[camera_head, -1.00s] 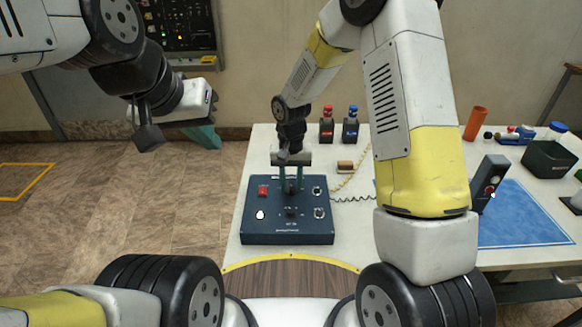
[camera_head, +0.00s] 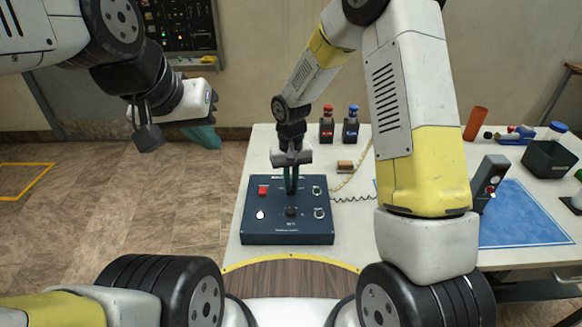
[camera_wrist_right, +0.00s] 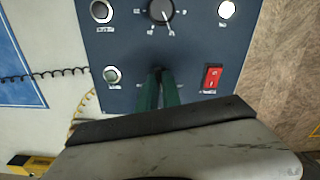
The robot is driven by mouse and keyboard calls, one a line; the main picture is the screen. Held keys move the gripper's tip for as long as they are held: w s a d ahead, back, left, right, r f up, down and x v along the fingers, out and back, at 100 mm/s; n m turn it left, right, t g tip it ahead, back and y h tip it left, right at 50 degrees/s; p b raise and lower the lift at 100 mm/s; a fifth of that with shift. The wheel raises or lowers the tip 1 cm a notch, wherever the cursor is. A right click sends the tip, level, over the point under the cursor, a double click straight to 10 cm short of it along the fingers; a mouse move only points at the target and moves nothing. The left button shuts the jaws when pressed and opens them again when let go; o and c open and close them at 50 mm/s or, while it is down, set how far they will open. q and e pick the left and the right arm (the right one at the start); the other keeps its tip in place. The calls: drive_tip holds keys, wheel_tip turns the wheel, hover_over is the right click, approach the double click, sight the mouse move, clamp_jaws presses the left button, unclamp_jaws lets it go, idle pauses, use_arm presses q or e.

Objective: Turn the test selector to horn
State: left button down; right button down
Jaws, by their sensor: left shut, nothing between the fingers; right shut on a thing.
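The dark blue control panel (camera_head: 265,232) lies on the white table. Its rotary knob (camera_head: 291,212), black with a white pointer, is at the front middle. The knob also shows at the top of the right wrist view (camera_wrist_right: 161,12). My right gripper (camera_head: 291,190) points down at the back middle of the panel. Its green fingers (camera_wrist_right: 158,80) are shut on a small dark control, mostly hidden between the tips. The labels are too small to read, so I cannot tell which control is the test selector. My left gripper (camera_head: 207,138) is shut and empty, off the table to the left.
A red switch (camera_wrist_right: 212,77) and a round fitting (camera_wrist_right: 113,75) flank the fingers. A white button (camera_head: 260,215) is at the panel's front left. Red-capped and blue-capped bottles (camera_head: 327,128) stand behind. A blue mat (camera_head: 525,215) and dark bin (camera_head: 548,160) lie right.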

drive_tip(key=n, duration=0.4)
drive_tip(key=shift+n, duration=2.6)
drive_tip(key=c, duration=1.5)
unclamp_jaws()
drive_tip(key=shift+r, duration=0.1)
wheel_tip(320, 180, up, 8)
drive_tip(key=shift+f, duration=0.2)
